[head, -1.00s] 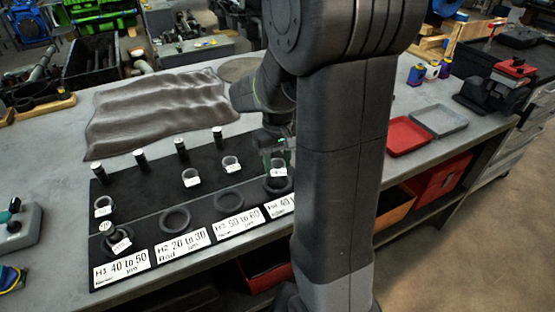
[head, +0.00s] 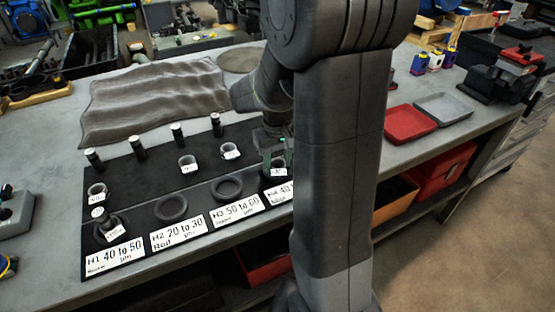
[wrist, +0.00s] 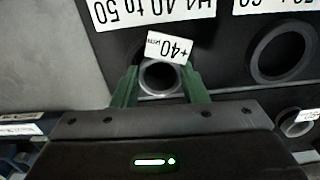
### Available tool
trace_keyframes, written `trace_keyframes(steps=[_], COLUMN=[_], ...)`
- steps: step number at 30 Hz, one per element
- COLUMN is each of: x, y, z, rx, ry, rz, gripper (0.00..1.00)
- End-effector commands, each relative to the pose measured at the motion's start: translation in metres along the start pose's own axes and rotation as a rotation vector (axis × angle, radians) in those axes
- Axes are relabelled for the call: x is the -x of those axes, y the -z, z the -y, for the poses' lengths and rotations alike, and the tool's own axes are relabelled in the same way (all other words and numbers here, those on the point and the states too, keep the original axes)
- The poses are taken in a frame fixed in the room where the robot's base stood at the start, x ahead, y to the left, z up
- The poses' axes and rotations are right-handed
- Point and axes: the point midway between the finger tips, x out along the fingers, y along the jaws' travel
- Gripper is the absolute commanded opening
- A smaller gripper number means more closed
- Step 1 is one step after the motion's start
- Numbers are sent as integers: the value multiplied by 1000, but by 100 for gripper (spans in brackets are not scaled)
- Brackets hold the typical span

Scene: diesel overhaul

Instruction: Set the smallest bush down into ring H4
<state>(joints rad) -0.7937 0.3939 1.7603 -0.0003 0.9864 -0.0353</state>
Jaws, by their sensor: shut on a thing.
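My gripper (wrist: 160,90) is shut on a light metal bush (wrist: 160,77) tagged +40 µm, its green fingers on either side. In the wrist view the bush is upright over ring H4 (wrist: 121,46), whose dark rim shows behind the tag. I cannot tell how far it is inside the ring. The upside-down H4 label, 40 to 50 (wrist: 152,8), lies beyond the ring. In the head view my gripper (head: 279,168) is at the right end of the ring row, and my arm partly hides ring H4 and its label.
On the black mat (head: 145,182), ring H2 (head: 171,207) and ring H3 (head: 227,188) look empty. Ring H1 (head: 107,224) has a tagged part at it. Other tagged bushes (head: 187,161) and several upright pins (head: 137,148) stand behind. A red tray (head: 410,124) lies right of my arm.

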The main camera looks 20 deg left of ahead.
Motion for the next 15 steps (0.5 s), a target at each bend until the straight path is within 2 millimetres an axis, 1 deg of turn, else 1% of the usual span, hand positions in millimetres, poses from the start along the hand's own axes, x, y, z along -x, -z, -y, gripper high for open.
trace_keyframes(steps=[15], x=[-4], y=[-1], z=[0], rx=[-1], ry=[1], rz=[3], gripper=[16])
